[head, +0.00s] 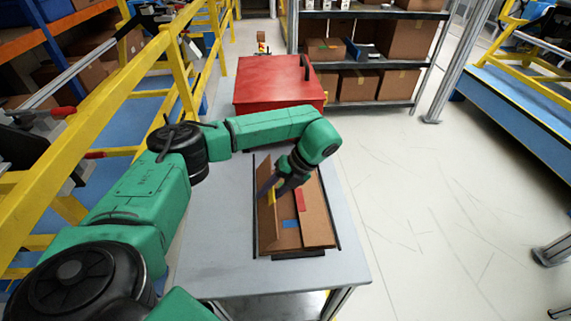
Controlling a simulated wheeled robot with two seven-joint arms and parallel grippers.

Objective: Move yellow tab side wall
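The dashboard module looks like a brown cardboard-like box (318,222) on the grey table, with upright side walls and a flat floor. A yellow tab (271,197) shows on its left side wall (266,226), which leans slightly. A red tab (300,200) and a blue tab (290,224) show further right. My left gripper (268,190) reaches down from the green arm to the top of the left wall, beside the yellow tab. Its fingertips are small and partly hidden, so I cannot tell whether they are closed on the wall. My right gripper is out of view.
A red case (279,82) with a black handle stands behind the module. The grey table (215,250) is bare around the module. Yellow railings (185,75) run along the left, and shelves with boxes (358,85) stand behind. Floor at right is open.

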